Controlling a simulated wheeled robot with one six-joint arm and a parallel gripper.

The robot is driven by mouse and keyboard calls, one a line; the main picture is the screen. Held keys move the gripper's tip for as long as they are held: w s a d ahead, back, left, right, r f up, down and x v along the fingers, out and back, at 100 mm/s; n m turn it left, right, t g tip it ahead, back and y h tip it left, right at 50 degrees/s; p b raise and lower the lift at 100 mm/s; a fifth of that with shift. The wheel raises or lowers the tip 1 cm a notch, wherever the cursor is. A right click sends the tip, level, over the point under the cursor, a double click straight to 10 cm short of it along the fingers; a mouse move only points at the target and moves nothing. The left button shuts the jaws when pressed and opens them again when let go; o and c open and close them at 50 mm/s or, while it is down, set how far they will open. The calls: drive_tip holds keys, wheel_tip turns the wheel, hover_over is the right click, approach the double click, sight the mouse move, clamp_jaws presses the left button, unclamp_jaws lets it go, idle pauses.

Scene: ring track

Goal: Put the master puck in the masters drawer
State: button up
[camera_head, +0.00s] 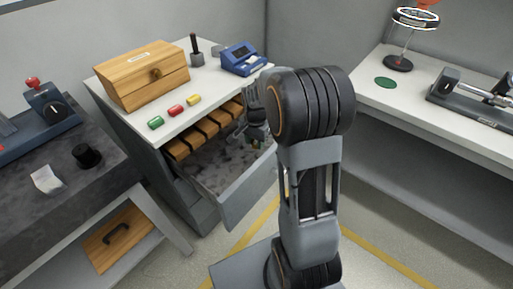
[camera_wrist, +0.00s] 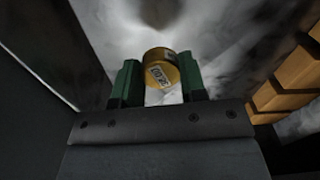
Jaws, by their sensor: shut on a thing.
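The master puck (camera_wrist: 161,68) is a short brass-coloured cylinder with a dark-lettered white label. My gripper (camera_wrist: 155,82) is shut on it, with one green finger on each side, in the wrist view. In the head view my gripper (camera_head: 258,138) hangs over the right part of an open drawer (camera_head: 250,193) under the white-topped cabinet; the puck cannot be made out there. The drawer has a grey mottled floor and a row of wooden blocks along its back. In the wrist view the drawer floor (camera_wrist: 225,45) lies beyond the puck and the wooden blocks (camera_wrist: 290,80) are at right.
On the cabinet top stand a wooden box (camera_head: 142,78), red, green and yellow pieces (camera_head: 176,110), a dark-handled stamp (camera_head: 196,50) and a blue device (camera_head: 241,60). A dark bench (camera_head: 60,190) is at left. A white bench (camera_head: 400,100) with instruments is at right.

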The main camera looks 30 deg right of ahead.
sight(257, 152)
drive_tip(key=shift+w+d+f, duration=0.2)
drive_tip(key=shift+d+f, duration=0.05)
drive_tip(key=shift+f, duration=0.1)
drive_tip(key=shift+d+f+b, duration=0.15)
drive_tip(key=shift+f+b, duration=0.3)
drive_tip(key=shift+f, duration=1.25)
drive_tip(key=shift+w, duration=0.1)
drive_tip(key=shift+f, duration=0.15)
drive_tip(key=o, duration=1.1)
wheel_tip(257, 152, up, 12)
drive_tip(key=p, duration=0.2)
drive_tip(key=shift+r+p, duration=0.2)
drive_tip(key=shift+p, duration=0.1)
